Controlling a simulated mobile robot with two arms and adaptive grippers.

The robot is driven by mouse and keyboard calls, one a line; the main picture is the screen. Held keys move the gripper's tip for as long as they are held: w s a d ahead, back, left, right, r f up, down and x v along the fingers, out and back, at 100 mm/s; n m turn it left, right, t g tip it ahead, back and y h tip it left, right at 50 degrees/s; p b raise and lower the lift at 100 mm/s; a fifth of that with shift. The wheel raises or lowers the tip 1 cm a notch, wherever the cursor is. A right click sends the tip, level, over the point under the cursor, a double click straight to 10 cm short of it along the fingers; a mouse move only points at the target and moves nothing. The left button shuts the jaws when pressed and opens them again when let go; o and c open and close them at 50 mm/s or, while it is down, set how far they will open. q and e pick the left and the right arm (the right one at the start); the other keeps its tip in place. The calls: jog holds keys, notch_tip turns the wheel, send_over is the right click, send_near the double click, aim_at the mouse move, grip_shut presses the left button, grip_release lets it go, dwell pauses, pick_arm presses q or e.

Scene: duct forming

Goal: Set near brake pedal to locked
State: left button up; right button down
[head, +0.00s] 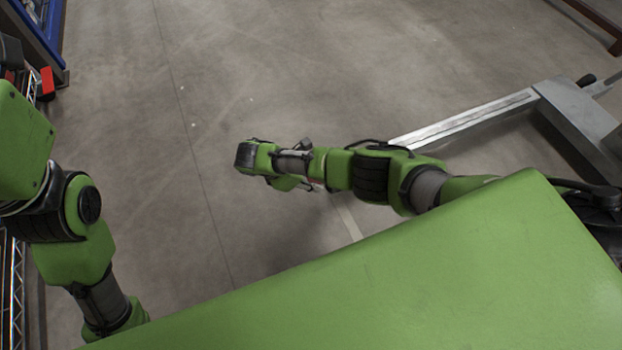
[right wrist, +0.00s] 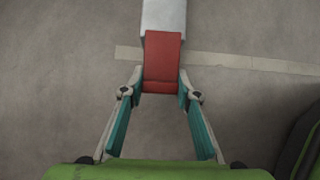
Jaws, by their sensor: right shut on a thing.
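A red brake pedal (right wrist: 162,55) shows in the right wrist view, at the end of a light grey metal piece (right wrist: 164,14). My right gripper (right wrist: 160,80) has its two fingers on either side of the pedal's near end and is shut on it. In the head view my right arm reaches in from the right, low over the floor. The pedal cannot be made out there, and the fingers are hard to tell from the wrist. My left arm is at the left edge of the head view; its gripper is out of view.
A grey metal machine frame (head: 578,118) with a long floor bar (head: 465,120) stands at the right. A blue-edged rack (head: 44,35) is at the upper left. A pale line (right wrist: 250,62) runs across the floor by the pedal. The floor's middle is clear.

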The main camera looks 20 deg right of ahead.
jog(key=shift+s+f, duration=0.1)
jog(key=shift+s, duration=0.05)
jog(key=c, duration=1.5)
grip_release()
jog(key=v, duration=1.2)
